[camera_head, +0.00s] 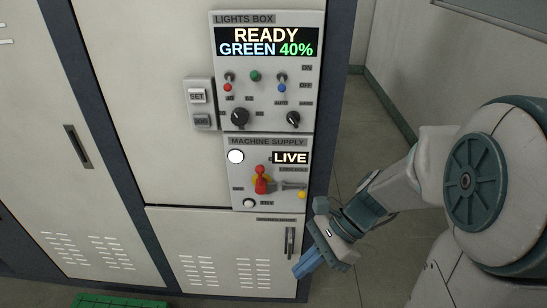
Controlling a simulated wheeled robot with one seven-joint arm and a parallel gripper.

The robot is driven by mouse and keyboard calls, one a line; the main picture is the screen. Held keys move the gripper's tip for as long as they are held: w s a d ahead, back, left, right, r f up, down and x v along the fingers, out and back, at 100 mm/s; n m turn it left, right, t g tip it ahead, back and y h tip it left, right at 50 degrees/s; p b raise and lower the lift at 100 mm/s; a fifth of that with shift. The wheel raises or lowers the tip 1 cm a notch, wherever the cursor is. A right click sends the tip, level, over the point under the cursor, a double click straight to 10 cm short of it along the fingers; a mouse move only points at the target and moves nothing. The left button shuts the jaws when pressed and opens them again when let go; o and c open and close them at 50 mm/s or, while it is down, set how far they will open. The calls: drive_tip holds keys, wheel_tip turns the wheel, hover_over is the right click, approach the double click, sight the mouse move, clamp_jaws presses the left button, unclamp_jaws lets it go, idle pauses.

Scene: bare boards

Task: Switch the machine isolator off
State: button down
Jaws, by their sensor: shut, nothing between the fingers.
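The machine supply panel (284,147) is on the cabinet front, below the lights box. A grey metal piece (291,186) juts out to the right of the isolator. My gripper (309,267) is low and to the right of the panel, beside the lower door's handle, pointing down-left. Its blue fingers are together and empty, apart from the isolator.
The lights box (266,19) above reads READY, GREEN 40%, with small toggles and two black knobs. A side box (198,107) has SET and another button. A vertical door handle (290,243) is close to my gripper. A green crate (118,301) sits on the floor.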

sight(265, 181)
drive_tip(key=w+d+f+m+t+y, duration=0.1)
drive_tip(key=w+m+t+y, duration=0.4)
drive_tip(key=m, duration=0.9)
drive_tip(key=w+d+f+m+t+y, duration=0.2)
drive_tip(key=w+d+m+t+y, duration=0.2)
drive_tip(key=w+m+t, duration=0.5)
drive_tip(key=w+m+y, duration=0.1)
drive_tip(key=w+m, duration=0.3)
drive_tip(key=m, duration=0.2)
drive_tip(key=shift+f+m+t, duration=0.25)
drive_tip(key=shift+m+t, duration=0.05)
drive_tip(key=shift+t, duration=0.1)
drive_tip(key=p+x, duration=0.1)
drive_tip(key=x, duration=1.3)
drive_tip(key=shift+s+r+p, duration=0.1)
drive_tip(key=shift+s+p, duration=0.05)
drive_tip(key=shift+p, duration=0.25)
